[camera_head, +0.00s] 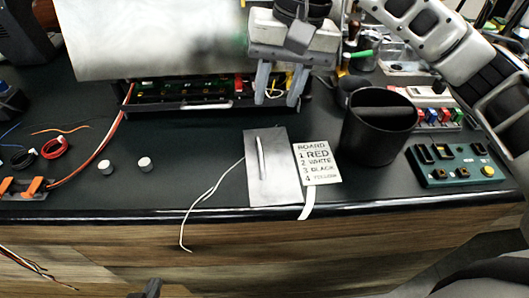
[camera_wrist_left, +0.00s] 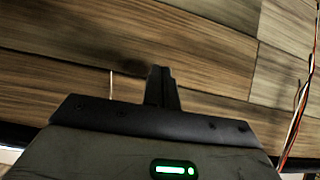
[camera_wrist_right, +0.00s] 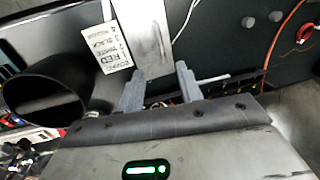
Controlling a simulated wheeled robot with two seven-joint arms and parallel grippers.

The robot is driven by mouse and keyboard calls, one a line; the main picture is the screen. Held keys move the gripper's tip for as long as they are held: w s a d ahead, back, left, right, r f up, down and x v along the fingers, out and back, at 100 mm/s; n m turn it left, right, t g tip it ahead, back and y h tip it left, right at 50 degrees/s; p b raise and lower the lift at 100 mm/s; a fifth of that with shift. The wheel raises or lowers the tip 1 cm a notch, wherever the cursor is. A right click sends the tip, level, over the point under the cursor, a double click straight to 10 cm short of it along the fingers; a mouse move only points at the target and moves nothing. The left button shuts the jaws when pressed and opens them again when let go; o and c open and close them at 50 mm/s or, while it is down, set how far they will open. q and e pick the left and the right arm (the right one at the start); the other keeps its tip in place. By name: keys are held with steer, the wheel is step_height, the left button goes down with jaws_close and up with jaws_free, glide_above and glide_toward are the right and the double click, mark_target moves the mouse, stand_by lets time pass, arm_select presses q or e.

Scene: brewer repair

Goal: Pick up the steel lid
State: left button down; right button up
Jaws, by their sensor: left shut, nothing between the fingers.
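The steel lid (camera_head: 258,187) is a flat grey plate with a raised bar handle, lying on the dark bench near its front edge. It also shows in the right wrist view (camera_wrist_right: 150,35), beyond the fingers. My right gripper (camera_head: 276,99) is open and empty, with its fingers pointing down behind the lid, in front of the open brewer housing. Its two spread fingers show in the right wrist view (camera_wrist_right: 159,77). My left gripper (camera_head: 149,289) is low in front of the bench's wooden face; its fingers are together and empty in the left wrist view (camera_wrist_left: 161,86).
A printed card (camera_head: 318,163) lies right of the lid, with a black cup (camera_head: 379,145) and a green connector board (camera_head: 453,164) further right. The open housing (camera_head: 190,95) with a circuit board stands behind. Two small pale knobs (camera_head: 145,164) and a white wire (camera_head: 211,190) are to the left.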

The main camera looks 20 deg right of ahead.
steer(key=b, duration=0.3)
glide_above(261, 152)
steer(key=d, duration=0.1)
step_height(261, 152, down, 7)
steer(key=shift+a+f+b, duration=0.25)
steer(key=shift+f+b, duration=0.05)
steer(key=shift+f, duration=1.2)
steer(key=shift+a+f+b, duration=0.2)
steer(key=shift+f+b, duration=0.1)
steer(key=shift+f, duration=1.15)
jaws_close()
